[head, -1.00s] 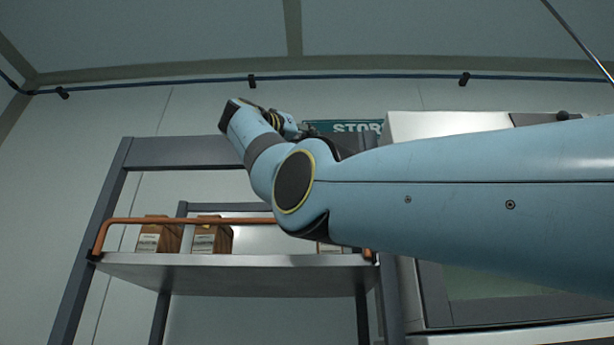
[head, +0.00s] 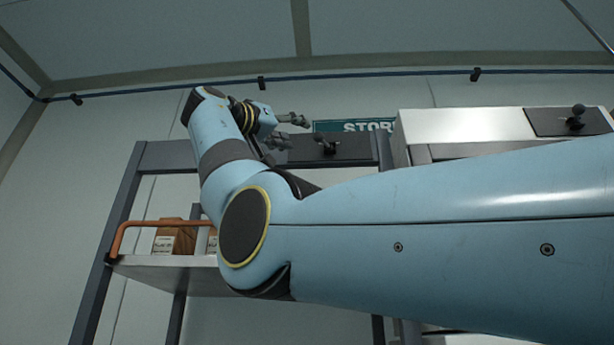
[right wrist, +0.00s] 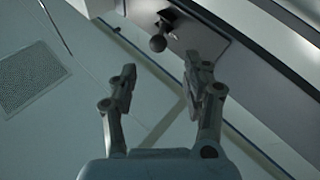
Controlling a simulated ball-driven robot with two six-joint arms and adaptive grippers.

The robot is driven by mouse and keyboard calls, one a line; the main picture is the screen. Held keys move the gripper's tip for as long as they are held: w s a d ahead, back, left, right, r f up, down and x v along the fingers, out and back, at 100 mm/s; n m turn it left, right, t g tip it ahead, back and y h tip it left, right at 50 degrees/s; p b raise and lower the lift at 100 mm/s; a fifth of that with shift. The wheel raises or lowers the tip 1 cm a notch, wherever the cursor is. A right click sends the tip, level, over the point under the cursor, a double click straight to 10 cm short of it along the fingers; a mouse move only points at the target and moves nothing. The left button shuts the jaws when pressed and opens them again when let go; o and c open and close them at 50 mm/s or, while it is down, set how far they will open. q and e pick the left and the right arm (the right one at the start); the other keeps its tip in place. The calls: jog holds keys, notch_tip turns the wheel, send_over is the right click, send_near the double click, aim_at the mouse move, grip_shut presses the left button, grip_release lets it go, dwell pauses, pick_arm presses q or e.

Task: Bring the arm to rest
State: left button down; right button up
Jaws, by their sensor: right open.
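My right arm, pale blue, comes in from the right in the head view and folds at the elbow. My right gripper (head: 288,131) is at the end of the folded arm, with its grey fingers apart and nothing between them. It is in front of the upper bar of the shelf frame. In the right wrist view the right gripper (right wrist: 162,92) also shows open and empty, with a black ball-ended knob (right wrist: 159,40) beyond its fingertips. My left gripper is not in view.
A shelf unit (head: 119,220) with an orange rail (head: 155,223) holds brown boxes (head: 176,238), partly hidden by my arm. A white cabinet (head: 460,125) stands at the right behind my arm. A green sign (head: 354,126) hangs on the wall. A grille (right wrist: 30,77) shows in the right wrist view.

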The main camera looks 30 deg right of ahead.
jog(key=shift+v, duration=1.1)
